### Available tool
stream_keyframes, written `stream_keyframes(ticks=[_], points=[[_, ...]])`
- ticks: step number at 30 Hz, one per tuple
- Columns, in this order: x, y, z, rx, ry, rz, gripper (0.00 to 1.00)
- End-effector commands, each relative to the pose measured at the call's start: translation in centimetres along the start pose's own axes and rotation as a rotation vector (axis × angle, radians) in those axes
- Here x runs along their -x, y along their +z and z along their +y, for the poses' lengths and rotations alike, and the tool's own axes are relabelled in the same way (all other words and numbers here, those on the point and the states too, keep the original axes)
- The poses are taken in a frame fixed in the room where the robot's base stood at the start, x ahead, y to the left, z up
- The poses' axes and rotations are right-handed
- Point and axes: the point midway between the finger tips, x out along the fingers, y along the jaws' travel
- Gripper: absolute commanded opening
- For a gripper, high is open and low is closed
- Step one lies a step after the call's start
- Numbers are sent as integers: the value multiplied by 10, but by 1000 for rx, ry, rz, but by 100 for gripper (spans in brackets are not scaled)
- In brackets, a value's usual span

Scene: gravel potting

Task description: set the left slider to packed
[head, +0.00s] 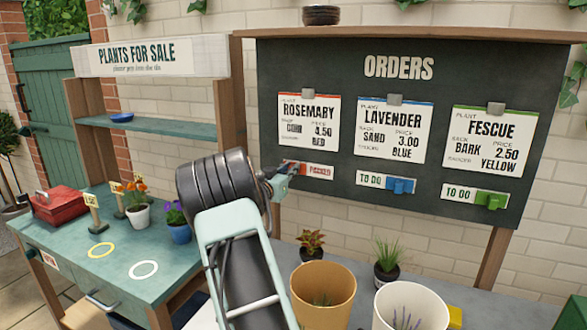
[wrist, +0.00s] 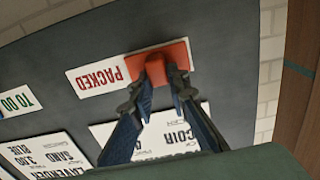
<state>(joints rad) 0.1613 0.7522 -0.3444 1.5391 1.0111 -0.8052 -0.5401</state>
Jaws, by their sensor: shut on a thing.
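The left slider is a red knob on a white strip below the Rosemary card (head: 309,122). In the wrist view, turned upside down, the red knob (wrist: 157,66) covers one end of its strip (wrist: 98,76), and the word PACKED shows in red beside it. In the head view the strip (head: 319,172) also reads PACKED, with the knob at its left end partly hidden by my gripper (head: 287,171). My gripper also shows in the wrist view (wrist: 161,82), its two fingers closed on the red knob.
On the dark orders board (head: 398,67), the blue slider (head: 401,186) and green slider (head: 491,200) stand right of strips reading TO DO. Two large pots (head: 323,292) (head: 411,300) and small plants are below the board. A plant stall (head: 160,125) stands at left.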

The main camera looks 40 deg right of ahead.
Motion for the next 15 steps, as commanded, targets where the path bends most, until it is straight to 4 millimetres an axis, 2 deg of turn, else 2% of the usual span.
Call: stream_keyframes(ticks=[2,3,7,15], points=[[1,-2,-4,-2,-8,4,0],[1,-3,-4,-2,-8,4,18],[1,-2,-4,-2,-8,3,33],[1,-2,-3,-1,-5,2,33]])
